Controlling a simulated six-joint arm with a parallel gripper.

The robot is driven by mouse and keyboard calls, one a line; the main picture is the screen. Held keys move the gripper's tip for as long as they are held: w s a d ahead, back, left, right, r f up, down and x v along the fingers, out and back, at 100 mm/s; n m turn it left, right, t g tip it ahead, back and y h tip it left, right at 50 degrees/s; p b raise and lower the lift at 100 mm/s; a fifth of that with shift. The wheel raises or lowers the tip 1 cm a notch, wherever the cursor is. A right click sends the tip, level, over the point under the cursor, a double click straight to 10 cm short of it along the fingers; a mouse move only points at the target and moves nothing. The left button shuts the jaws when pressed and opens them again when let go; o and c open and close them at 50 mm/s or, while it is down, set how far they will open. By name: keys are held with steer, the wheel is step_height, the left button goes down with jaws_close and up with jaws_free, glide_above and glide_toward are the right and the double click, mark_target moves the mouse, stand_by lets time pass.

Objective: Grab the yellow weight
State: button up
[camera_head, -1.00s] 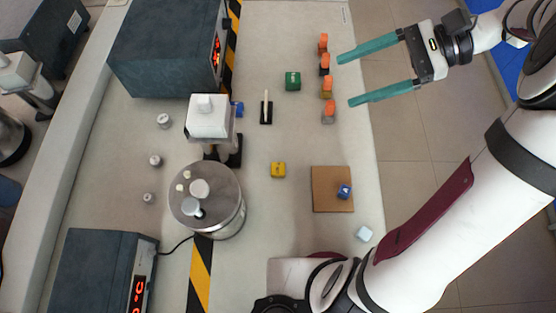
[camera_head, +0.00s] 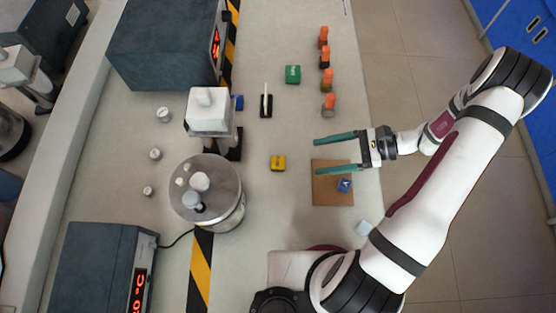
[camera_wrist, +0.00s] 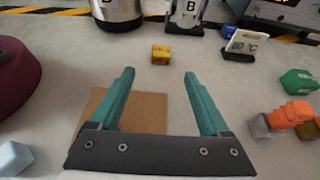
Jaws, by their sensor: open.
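The yellow weight (camera_head: 278,163) is a small yellow block on the bench, left of my gripper in the head view. In the wrist view the yellow weight (camera_wrist: 161,54) sits ahead, between and beyond the fingertips. My gripper (camera_head: 316,156) has two teal fingers, open and empty, pointing left over the brown square board. In the wrist view my gripper (camera_wrist: 158,74) shows its fingers spread apart, with nothing between them.
The brown board (camera_head: 325,190) carries a blue block (camera_head: 344,185). A pale block (camera_head: 363,228) lies near my base. A green block (camera_head: 293,74) and several orange-topped blocks (camera_head: 328,104) stand farther back. A metal pot (camera_head: 228,205) stands left of the yellow weight.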

mark_target(282, 162)
steer(key=x, duration=1)
steer(key=shift+a, duration=0.15)
steer(key=shift+r, duration=0.1)
jaws_close()
